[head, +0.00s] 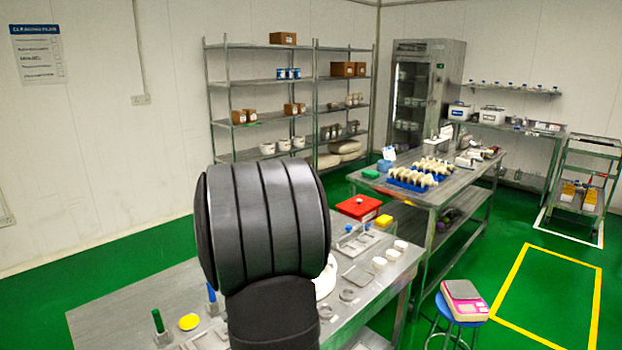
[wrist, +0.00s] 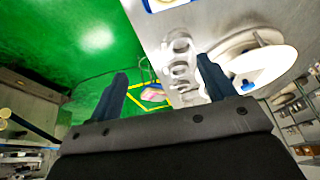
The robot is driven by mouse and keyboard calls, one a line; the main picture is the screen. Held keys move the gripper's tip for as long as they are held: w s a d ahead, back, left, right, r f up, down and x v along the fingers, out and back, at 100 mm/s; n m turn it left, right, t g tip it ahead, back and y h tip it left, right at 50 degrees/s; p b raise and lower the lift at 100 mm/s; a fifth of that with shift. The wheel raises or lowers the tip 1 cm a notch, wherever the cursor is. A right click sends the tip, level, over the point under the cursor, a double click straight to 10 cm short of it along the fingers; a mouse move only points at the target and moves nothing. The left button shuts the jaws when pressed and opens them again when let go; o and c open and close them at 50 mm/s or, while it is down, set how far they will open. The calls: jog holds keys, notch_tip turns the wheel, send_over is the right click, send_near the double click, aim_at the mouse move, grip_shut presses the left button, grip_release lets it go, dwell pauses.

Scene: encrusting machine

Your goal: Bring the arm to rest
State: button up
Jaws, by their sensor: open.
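My gripper (wrist: 163,82) shows in the wrist view with its two dark fingers spread wide apart. The fingers appear clear of the bench. In the head view my dark arm stands upright in front of the near metal bench (head: 120,312) and hides part of it. My gripper cannot be made out in the head view.
A round white machine part (wrist: 265,60) is close to the right finger. A stool (head: 459,314) bears the scale.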

jog(key=shift+y, duration=0.3)
jog(key=a+f, duration=0.2)
jog(key=a, duration=0.5)
jog(key=w+a+f, duration=0.1)
jog(key=a+f, duration=0.2)
jog(key=a, duration=0.4)
jog(key=w+a+f, duration=0.1)
jog(key=a+f, duration=0.1)
jog(key=a, duration=0.5)
jog(key=shift+a+f, duration=0.15)
jog(key=shift+a, duration=0.15)
jog(key=shift+f, duration=0.7)
